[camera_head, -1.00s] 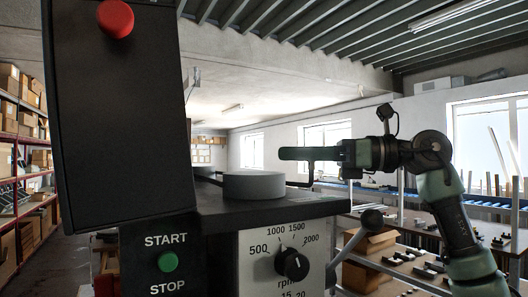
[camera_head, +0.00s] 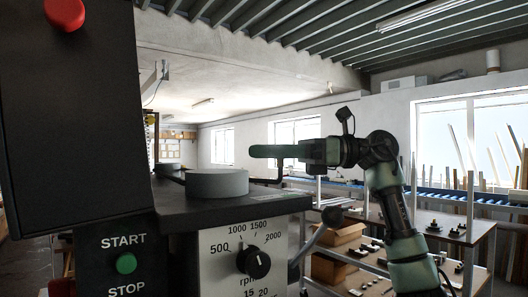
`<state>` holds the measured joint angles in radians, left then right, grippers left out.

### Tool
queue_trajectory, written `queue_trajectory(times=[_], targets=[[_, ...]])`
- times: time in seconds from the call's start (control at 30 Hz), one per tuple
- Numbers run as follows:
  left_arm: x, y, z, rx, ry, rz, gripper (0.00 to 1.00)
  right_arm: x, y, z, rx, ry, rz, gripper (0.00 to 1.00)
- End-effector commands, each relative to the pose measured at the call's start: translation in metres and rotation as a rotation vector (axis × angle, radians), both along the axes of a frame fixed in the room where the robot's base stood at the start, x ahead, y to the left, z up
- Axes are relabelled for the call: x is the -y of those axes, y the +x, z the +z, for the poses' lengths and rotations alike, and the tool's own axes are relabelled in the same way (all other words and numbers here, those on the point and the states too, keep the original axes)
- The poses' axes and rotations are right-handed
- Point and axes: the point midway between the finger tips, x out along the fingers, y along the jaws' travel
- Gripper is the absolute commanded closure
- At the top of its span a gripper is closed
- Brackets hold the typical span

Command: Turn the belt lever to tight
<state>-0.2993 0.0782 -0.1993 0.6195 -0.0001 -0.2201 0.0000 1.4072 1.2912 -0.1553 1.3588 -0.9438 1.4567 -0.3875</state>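A lever with a dark ball knob (camera_head: 332,215) sticks up and out from the right side of the machine, beside its dial panel. Its lower end is partly hidden, and no tight marking is visible. My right gripper (camera_head: 266,165) reaches in from the right above the lever and points left over the machine's top. A thick green part and a thinner dark bent part show at its end. I cannot tell whether it is open or shut. It appears apart from the knob. My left gripper is not in view.
The machine has a grey disc (camera_head: 217,183) on top, an rpm dial (camera_head: 258,263), a green start button (camera_head: 126,263) and a red button (camera_head: 65,13). Work tables (camera_head: 437,233) with loose parts stand behind on the right.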

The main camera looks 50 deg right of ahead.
Motion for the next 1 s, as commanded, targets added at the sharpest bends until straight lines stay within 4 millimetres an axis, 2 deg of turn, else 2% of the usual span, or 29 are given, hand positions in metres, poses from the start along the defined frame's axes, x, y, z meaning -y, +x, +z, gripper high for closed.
queue_trajectory(times=[0.37, 0.8, 1.0], targets=[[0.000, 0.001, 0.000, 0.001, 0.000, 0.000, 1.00, 0.001, -0.001, 0.000, 0.001, 0.001, 0.000, 0.55], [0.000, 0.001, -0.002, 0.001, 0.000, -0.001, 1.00, 0.051, -0.043, 0.001, 0.001, 0.002, -0.002, 0.55], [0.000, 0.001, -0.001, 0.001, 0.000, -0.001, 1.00, 0.059, -0.051, 0.000, 0.001, 0.001, 0.001, 0.55]])
